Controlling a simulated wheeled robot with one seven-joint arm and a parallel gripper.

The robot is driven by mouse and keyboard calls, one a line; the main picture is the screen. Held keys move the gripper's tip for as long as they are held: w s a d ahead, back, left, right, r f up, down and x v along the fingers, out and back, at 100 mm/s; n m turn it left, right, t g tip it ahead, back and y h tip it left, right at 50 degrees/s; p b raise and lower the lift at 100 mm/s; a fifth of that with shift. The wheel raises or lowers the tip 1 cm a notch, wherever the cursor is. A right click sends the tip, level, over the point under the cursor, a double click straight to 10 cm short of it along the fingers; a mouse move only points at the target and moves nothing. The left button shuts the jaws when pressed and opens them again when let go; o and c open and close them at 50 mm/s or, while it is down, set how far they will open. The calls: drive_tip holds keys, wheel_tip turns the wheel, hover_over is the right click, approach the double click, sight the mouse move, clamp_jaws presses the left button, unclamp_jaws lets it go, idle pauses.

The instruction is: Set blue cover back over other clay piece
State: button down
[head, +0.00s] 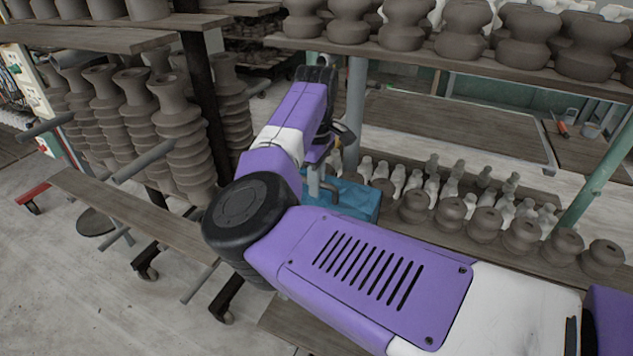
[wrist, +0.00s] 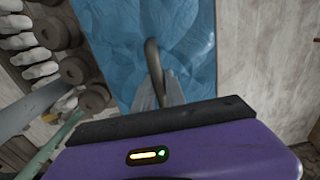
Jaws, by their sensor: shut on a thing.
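The blue cover (head: 350,201) shows in the head view just beyond my forearm, low behind the arm, at the left end of a shelf of clay pieces. In the wrist view the blue cover (wrist: 125,45) fills the upper middle, with a wrinkled, sheet-like surface. My gripper (wrist: 168,92) is in front of it, with a grey-brown curved bar (wrist: 153,62) running up from between the fingers. The gripper is shut on this bar, which looks like a handle against the cover. In the head view my arm hides most of the gripper (head: 316,182). Any clay piece under the cover is hidden.
Small clay pieces (head: 484,220) line the shelf right of the cover. Large clay forms (head: 465,30) stand on the upper shelf. Stacked clay columns (head: 180,135) stand at left. A grey post (head: 355,105) rises behind the cover. A bare board (head: 455,125) lies at right.

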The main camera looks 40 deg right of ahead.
drive_tip(key=c, duration=1.4)
unclamp_jaws()
drive_tip(key=shift+o, duration=0.2)
wheel_tip(320, 180, up, 12)
drive_tip(key=b, duration=0.2)
